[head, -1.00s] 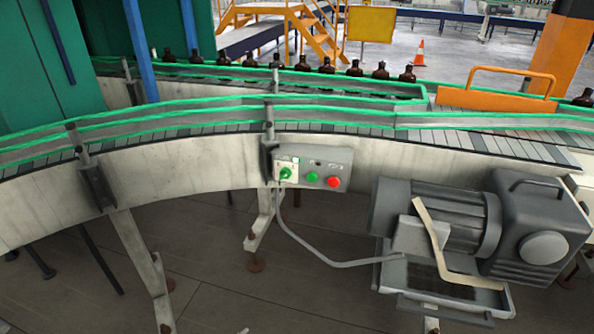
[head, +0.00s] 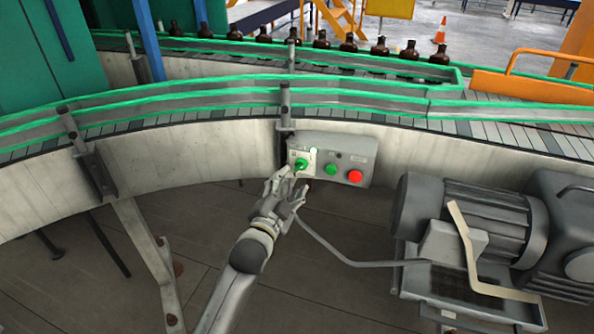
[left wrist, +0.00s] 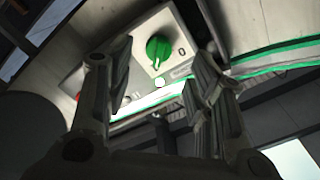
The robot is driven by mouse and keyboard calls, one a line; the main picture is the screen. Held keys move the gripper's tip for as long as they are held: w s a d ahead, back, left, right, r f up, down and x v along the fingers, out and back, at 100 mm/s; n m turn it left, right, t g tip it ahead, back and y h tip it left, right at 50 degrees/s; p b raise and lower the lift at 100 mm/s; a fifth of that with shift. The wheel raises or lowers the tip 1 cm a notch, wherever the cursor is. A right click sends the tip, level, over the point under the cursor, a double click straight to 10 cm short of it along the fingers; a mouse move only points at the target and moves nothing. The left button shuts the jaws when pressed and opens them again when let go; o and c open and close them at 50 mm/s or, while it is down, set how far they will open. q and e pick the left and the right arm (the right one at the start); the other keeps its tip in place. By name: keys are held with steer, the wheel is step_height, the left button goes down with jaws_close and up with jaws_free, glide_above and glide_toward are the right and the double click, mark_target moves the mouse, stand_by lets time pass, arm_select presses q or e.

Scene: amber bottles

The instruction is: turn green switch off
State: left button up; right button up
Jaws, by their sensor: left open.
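The green rotary switch (head: 301,164) sits on a pale plate at the left end of the grey control box (head: 344,150), which is mounted on the conveyor's side. In the left wrist view the green switch (left wrist: 158,49) shows large, with a "0" mark to its right. My left gripper (head: 287,180) is open just below and in front of the switch. In the left wrist view its two fingers (left wrist: 165,80) stand apart, with the switch beyond the gap between them. No contact with the switch is visible. My right gripper is out of view.
A green button (head: 331,170) and a red button (head: 354,176) are on the same box, right of the switch. A grey motor (head: 470,225) stands at the lower right. A cable runs below the box. Several amber bottles (head: 380,47) stand on the rear conveyor.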

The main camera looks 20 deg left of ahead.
mark_target(297, 170)
arm_select(q)
steer(key=shift+w+d, duration=0.1)
steer(key=shift+w, duration=2.9)
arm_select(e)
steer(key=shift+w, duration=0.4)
arm_select(q)
steer(key=shift+c, duration=0.3)
steer(key=c, duration=0.9)
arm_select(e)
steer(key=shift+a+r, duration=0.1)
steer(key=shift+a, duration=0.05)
